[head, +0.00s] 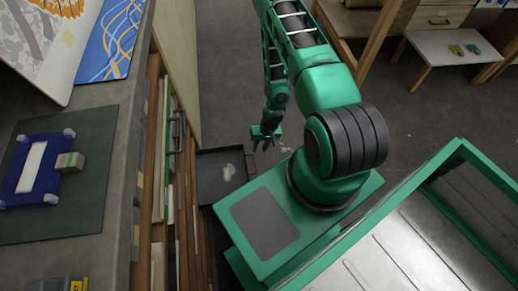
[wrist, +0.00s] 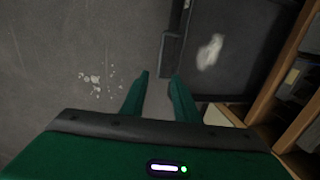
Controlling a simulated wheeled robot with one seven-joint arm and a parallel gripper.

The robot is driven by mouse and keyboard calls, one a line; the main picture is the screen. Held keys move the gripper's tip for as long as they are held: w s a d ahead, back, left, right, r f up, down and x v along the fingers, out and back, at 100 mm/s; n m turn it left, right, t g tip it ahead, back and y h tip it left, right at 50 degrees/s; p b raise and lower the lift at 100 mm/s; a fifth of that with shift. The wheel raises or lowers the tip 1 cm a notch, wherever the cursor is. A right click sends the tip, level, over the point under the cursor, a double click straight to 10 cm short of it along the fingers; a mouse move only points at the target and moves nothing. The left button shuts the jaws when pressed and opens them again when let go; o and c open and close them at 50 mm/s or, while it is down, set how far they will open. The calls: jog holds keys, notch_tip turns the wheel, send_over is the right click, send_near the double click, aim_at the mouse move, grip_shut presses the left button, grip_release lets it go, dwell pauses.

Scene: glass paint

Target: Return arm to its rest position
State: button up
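My green arm folds down from the top of the head view, and my gripper (head: 263,146) hangs from it, pointing at the floor. In the wrist view my gripper (wrist: 158,82) has its two green fingers apart, with only grey floor between them. It holds nothing. A dark tray-like panel (head: 223,174) lies low by the drawers, left of and below my gripper in the head view. It also shows in the wrist view (wrist: 235,52), right of the fingers, with a pale smudge on it.
A workbench (head: 97,98) at left carries a dark green mat (head: 85,215), a blue frame (head: 15,188) and a small block (head: 70,162). Wooden drawers (head: 157,225) line its side. A low white table (head: 440,48) stands at the upper right.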

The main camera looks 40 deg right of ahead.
dwell(0.4)
jog(key=w+d+r+h, duration=0.1)
jog(key=d+r, duration=0.2)
jog(key=r, duration=0.8)
jog(key=w+d+r, duration=0.2)
jog(key=d+r, duration=0.1)
jog(key=r, duration=0.9)
jog(key=w+d+r+h, duration=0.1)
jog(key=d+r, duration=0.2)
jog(key=r, duration=0.8)
jog(key=s+r+g, duration=0.1)
jog(key=s+r, duration=0.3)
jog(key=r, duration=0.7)
jog(key=s+a+r, duration=0.2)
jog(key=s+r, duration=0.6)
jog(key=s, duration=0.1)
jog(key=s+a+r+m, duration=0.1)
jog(key=s+a+r, duration=0.1)
jog(key=s+r, duration=0.6)
jog(key=shift+s+m, duration=0.3)
jog(key=shift+s, duration=0.85)
jog(key=shift+a+f, duration=0.1)
jog(key=shift+f, duration=0.05)
